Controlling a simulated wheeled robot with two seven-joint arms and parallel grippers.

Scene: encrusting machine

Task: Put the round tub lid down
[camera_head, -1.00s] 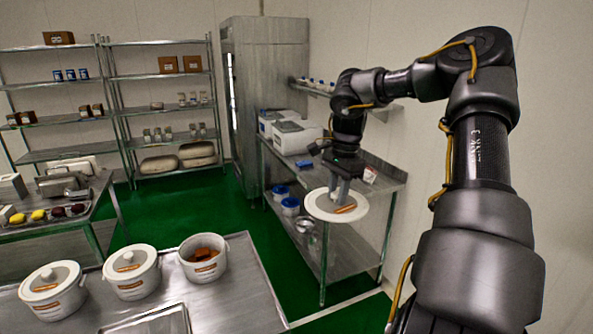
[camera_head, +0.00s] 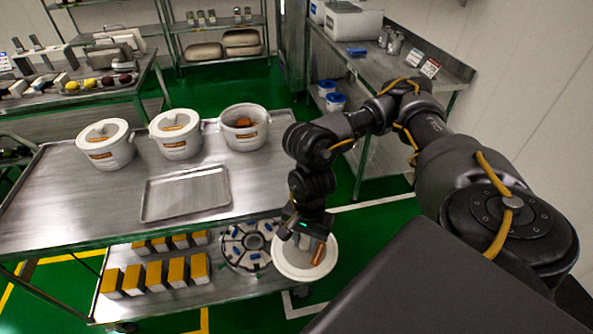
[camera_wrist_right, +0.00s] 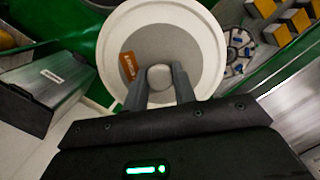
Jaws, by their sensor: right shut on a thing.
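The round tub lid (camera_head: 289,262) is white with a grey middle and an orange label. My right gripper (camera_head: 308,238) is shut on its knob and holds it in the air by the right end of the steel table (camera_head: 90,202). In the right wrist view the lid (camera_wrist_right: 208,48) fills the top middle, with my right gripper's fingers (camera_wrist_right: 160,84) on either side of the round knob. An open white tub (camera_head: 245,139) with orange-brown contents stands on the table's far right part. My left gripper is not in view.
Two lidded white tubs (camera_head: 107,154) (camera_head: 176,145) stand left of the open one. An empty metal tray (camera_head: 187,193) lies in front of them. The table's left front is bare. The lower shelf holds yellow-topped blocks (camera_head: 155,275) and a round segmented holder (camera_head: 245,247).

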